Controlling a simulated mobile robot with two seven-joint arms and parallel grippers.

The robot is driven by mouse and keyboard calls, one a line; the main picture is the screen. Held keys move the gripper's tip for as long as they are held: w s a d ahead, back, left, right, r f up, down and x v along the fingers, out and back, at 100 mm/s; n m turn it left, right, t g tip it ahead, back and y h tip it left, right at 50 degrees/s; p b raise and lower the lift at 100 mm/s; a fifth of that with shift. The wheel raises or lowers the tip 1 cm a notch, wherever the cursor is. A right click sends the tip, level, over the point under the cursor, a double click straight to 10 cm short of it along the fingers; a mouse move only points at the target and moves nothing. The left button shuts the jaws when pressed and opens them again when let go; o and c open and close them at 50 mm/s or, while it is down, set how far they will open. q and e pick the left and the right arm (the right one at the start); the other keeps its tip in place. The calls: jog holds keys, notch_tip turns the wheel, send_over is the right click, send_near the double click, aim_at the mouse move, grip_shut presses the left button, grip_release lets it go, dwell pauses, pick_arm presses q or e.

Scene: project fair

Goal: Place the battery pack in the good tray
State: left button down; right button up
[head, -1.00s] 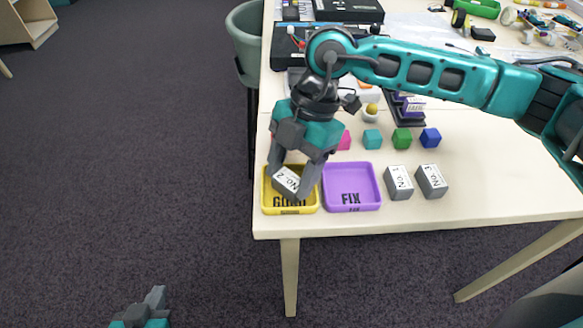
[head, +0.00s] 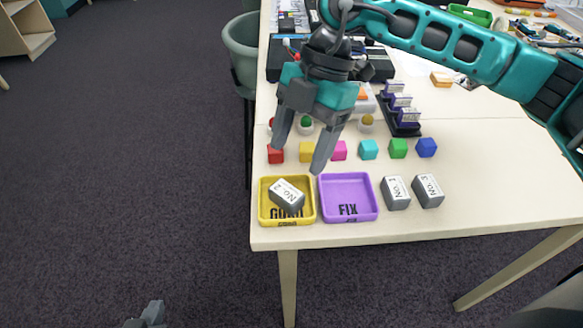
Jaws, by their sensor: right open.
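The grey battery pack labelled "No. 2" (head: 287,195) lies in the yellow good tray (head: 263,212), tilted across it and covering part of the "GOOD" lettering. My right gripper (head: 298,158) is open and empty, above and behind the tray, apart from the pack. The purple tray marked "FIX" (head: 348,186) stands empty right beside the yellow tray. Two more grey packs, "No. 1" (head: 396,193) and "No. 3" (head: 428,190), stand to its right. Only the tip of my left gripper (head: 150,314) shows at the bottom left, away from the table; its opening is not clear.
A row of small coloured cubes, such as the blue cube (head: 427,147), runs behind the trays. A dark rack (head: 402,124) with purple-and-white pieces stands behind them. A grey-green chair (head: 243,48) is left of the table. The front right tabletop (head: 500,190) is clear.

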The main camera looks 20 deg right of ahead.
jog(key=v, duration=0.5)
jog(key=shift+f, duration=0.1)
dwell(0.3)
